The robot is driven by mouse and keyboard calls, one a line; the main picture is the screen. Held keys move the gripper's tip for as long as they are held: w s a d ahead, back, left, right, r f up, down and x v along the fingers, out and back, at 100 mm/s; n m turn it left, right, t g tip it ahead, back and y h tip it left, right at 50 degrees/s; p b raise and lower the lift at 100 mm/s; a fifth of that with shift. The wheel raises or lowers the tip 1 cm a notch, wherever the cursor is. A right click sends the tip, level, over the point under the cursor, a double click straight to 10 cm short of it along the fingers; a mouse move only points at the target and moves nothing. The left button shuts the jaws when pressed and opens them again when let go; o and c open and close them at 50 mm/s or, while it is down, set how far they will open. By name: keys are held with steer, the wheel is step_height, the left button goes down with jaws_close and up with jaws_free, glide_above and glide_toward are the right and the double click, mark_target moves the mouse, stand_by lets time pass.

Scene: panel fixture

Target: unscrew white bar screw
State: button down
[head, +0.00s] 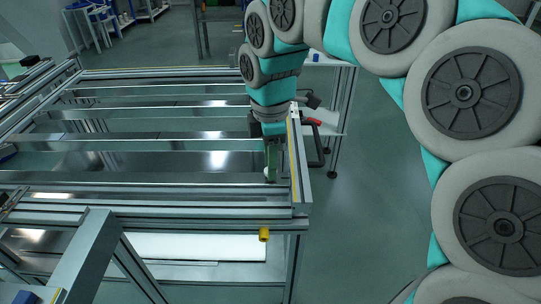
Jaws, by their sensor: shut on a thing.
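My gripper (270,176) points down at the near right corner of the metal frame fixture (150,187). It sits just inside the right side rail (299,165), low by the near cross rail. A small pale piece shows at its fingertips, and the jaws are shut on it. This is likely the white bar screw (267,175), but it is too small to make out clearly. My wrist and fingers hide most of it. I cannot tell whether it still sits in the rail.
Several metal cross bars (150,145) span the frame left of my gripper. A yellow knob (264,235) sits on the frame's near side. A black handle (316,150) and a white side table (322,122) stand to the right. Open floor (365,230) lies right of the frame.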

steer(key=n+p, duration=0.1)
steer(key=n, duration=0.2)
steer(key=shift+n, duration=0.3)
steer(key=n, duration=0.4)
steer(key=shift+n, duration=0.4)
steer(key=c, duration=0.6)
jaws_free()
steer(key=shift+r, duration=0.1)
step_height(320, 180, up, 7)
steer(key=shift+w+f, duration=0.1)
steer(key=shift+r, duration=0.4)
